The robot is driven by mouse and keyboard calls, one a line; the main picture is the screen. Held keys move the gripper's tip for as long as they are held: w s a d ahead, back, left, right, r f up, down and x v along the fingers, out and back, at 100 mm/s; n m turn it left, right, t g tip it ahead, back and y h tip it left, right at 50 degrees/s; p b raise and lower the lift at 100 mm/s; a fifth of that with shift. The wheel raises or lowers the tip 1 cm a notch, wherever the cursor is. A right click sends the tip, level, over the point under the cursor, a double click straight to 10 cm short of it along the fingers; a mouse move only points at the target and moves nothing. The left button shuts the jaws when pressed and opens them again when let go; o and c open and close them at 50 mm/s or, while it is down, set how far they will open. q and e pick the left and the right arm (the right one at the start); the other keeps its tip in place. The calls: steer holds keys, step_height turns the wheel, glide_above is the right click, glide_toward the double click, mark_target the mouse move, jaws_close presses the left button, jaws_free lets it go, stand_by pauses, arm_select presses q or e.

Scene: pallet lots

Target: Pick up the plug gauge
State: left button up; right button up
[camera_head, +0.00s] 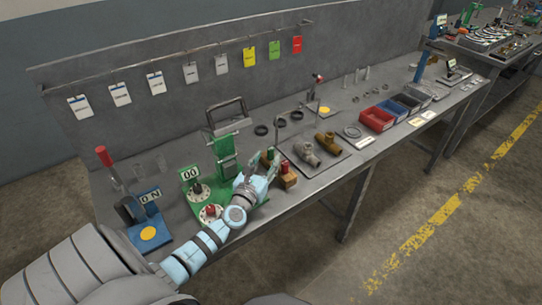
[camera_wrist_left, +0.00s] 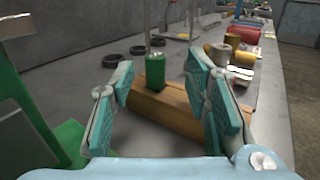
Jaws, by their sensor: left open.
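A wooden block (camera_wrist_left: 165,112) lies ahead of my left gripper (camera_wrist_left: 165,88) in the left wrist view. A green cylinder with a thin steel pin on top, seemingly the plug gauge (camera_wrist_left: 155,70), stands upright at the block, between the open fingers in the picture. Contact is not visible. In the head view my left gripper (camera_head: 262,170) reaches over the bench beside the wooden block (camera_head: 288,181), which has a red cylinder (camera_head: 284,169) on it. The fingers partly hide the block. My right gripper is not in view.
A green fixture (camera_head: 227,160) stands close to the left gripper. A grey plate (camera_head: 335,160) with brass-coloured and grey fittings lies to the right. Black rings (camera_head: 261,130) lie behind. Red and blue bins (camera_head: 377,119) stand further right. The bench's front edge is near.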

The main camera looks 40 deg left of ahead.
mark_target(269, 153)
arm_select(q)
steer(key=x, duration=0.1)
steer(key=b+x, duration=0.1)
steer(key=x, duration=0.1)
steer(key=b+x, duration=0.1)
steer(key=x, duration=0.1)
steer(key=shift+s+a+f, duration=0.1)
steer(key=shift+a+f, duration=0.15)
steer(key=shift+a, duration=0.1)
steer(key=shift+w, duration=0.3)
steer(key=shift+r, duration=0.15)
jaws_close()
